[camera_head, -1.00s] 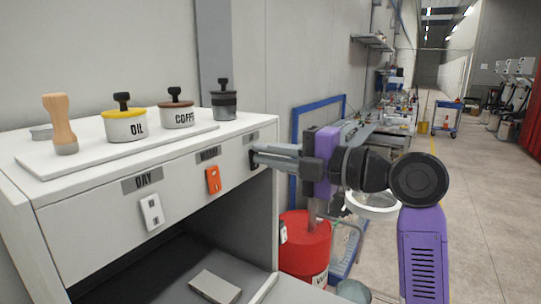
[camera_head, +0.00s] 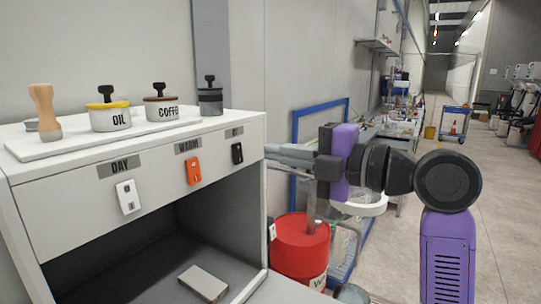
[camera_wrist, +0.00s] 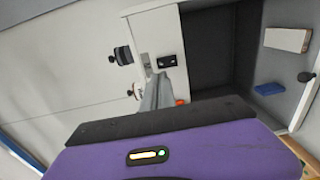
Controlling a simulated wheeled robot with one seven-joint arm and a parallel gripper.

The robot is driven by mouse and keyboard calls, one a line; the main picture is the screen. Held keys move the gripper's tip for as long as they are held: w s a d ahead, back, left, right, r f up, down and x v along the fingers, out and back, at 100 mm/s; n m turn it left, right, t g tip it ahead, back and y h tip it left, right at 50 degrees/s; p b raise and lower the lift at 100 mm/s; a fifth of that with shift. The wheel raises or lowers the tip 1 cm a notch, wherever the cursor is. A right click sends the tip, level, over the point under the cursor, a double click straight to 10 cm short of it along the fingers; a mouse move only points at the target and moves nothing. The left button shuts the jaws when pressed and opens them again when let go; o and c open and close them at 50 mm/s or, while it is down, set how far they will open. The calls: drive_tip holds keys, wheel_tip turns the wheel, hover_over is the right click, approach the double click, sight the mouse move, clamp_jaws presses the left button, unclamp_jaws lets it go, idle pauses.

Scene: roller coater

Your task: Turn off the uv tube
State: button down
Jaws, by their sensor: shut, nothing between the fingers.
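The light cabinet (camera_head: 75,206) has a row of three switches on its front panel. A white switch (camera_head: 128,197) hangs under the DAY label, an orange switch (camera_head: 193,170) under the WARM label, and a black switch (camera_head: 237,153) under a third label (camera_head: 234,132) too small to read. My gripper (camera_head: 268,150) is shut and empty, just right of the black switch, apart from it in the picture. In the wrist view, the shut fingers (camera_wrist: 149,75) point at the panel beside the black switch (camera_wrist: 167,61). The uv tube itself is not visible, and the black switch's position cannot be told.
An OIL pot (camera_head: 109,115), a COFFEE pot (camera_head: 161,107), a dark pot (camera_head: 210,99) and a wooden-handled tool (camera_head: 45,112) stand on the cabinet top. A pale block (camera_head: 203,283) lies inside. A red drum (camera_head: 301,245) stands below my arm. Open floor lies to the right.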

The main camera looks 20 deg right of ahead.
drive_tip(key=b+v, duration=0.1)
drive_tip(key=v, duration=0.6)
drive_tip(key=shift+d+r, duration=0.2)
drive_tip(key=shift+r, duration=0.05)
drive_tip(key=shift+s, duration=0.15)
